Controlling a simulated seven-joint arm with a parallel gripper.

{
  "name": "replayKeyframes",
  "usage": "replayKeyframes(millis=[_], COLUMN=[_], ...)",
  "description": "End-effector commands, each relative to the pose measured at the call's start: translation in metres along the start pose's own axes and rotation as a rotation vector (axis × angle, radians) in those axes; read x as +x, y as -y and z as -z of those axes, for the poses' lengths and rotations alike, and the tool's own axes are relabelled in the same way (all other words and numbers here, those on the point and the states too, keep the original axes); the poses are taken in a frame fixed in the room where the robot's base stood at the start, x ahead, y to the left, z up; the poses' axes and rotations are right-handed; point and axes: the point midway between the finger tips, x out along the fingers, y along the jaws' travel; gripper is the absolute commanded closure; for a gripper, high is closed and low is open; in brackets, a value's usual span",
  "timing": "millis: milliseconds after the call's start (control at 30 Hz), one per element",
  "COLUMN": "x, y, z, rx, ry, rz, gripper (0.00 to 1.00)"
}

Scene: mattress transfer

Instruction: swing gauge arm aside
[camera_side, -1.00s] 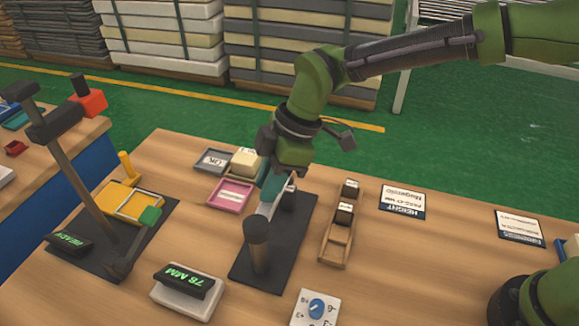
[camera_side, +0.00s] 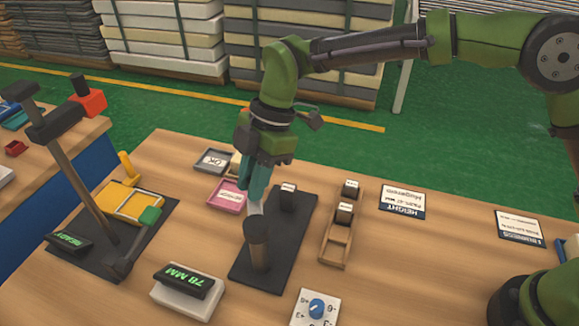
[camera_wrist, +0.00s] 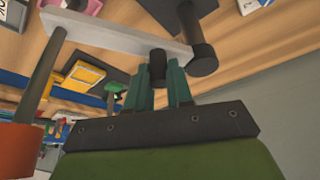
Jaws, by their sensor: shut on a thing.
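The gauge arm (camera_side: 253,207) is a pale flat bar on a dark upright post (camera_side: 257,245), which stands on a black base plate (camera_side: 272,265). My gripper (camera_side: 254,195) is over the bar, with its teal fingers pointing down. In the wrist view, the gauge arm (camera_wrist: 115,33) runs across the top, and its dark knob (camera_wrist: 158,68) sits between my two fingers (camera_wrist: 160,82). The gripper is shut on this knob. A small pale-topped block (camera_side: 288,196) stands on the base plate, to the right of the bar. The grip is partly hidden in the side view.
Grey and pink trays (camera_side: 226,199) lie left of my gripper. A wooden rack (camera_side: 337,240) with small blocks stands to the right. A 78 MM display (camera_side: 187,290) and a dial box (camera_side: 315,308) are in front.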

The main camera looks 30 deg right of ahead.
Motion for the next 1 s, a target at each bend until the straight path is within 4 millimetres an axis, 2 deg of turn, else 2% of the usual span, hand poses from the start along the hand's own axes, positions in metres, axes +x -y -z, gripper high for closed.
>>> replayKeyframes(millis=[600,1000], x=[0.013,0.018], y=[-0.011,-0.01], z=[0.033,0.045], rx=[-0.513,-0.699], ry=[-0.003,-0.002], rz=[0.21,0.286], gripper=[1.0,1.0])
